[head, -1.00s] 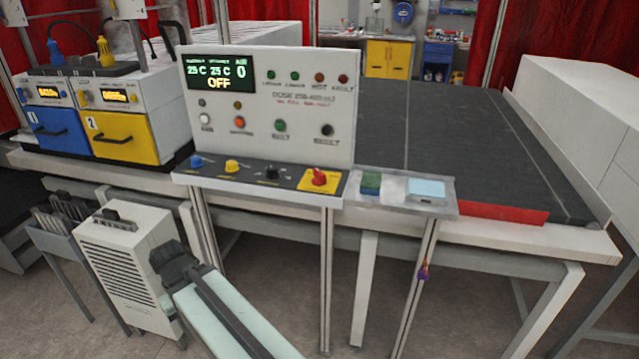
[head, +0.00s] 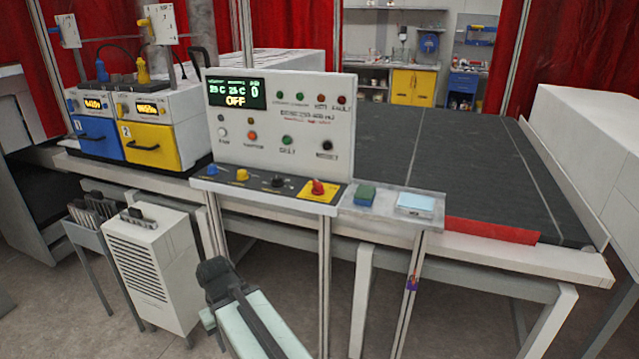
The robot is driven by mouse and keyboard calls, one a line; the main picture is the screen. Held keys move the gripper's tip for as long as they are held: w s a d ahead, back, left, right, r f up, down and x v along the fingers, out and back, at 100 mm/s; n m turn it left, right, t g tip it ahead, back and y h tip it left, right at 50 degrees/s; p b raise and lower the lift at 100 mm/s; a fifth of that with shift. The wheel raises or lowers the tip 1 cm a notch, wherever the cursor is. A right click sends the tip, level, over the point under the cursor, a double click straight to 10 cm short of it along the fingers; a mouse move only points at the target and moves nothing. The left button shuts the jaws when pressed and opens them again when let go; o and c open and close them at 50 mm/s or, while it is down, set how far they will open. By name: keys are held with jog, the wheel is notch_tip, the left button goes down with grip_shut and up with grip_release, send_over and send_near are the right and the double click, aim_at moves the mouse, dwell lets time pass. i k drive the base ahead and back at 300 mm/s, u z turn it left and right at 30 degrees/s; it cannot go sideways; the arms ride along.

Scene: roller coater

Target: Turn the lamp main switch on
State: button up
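The control panel (head: 300,155) stands at the middle of the head view, with a dark display (head: 237,95) reading 25 C, 25 C and OFF. On its sloped front ledge is a red rotary switch (head: 318,187) on a yellow plate, at the right end. To its left are a black knob (head: 278,181), a yellow knob (head: 242,175) and a blue knob (head: 211,170). The small labels are too blurred to tell which one is the lamp main switch. My arm shows at the bottom, below and in front of the panel, touching none of the controls. My gripper's fingers do not show.
A grey tray (head: 390,207) with a green block (head: 365,195) and a pale blue box (head: 416,203) adjoins the ledge. A dark conveyor belt (head: 440,160) lies behind. A white vented unit (head: 150,265) stands on the floor at left. Thin posts stand below the panel.

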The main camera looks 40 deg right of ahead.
aim_at(318, 190)
jog(key=z, duration=0.05)
jog(key=i, duration=0.9)
jog(key=u, duration=0.1)
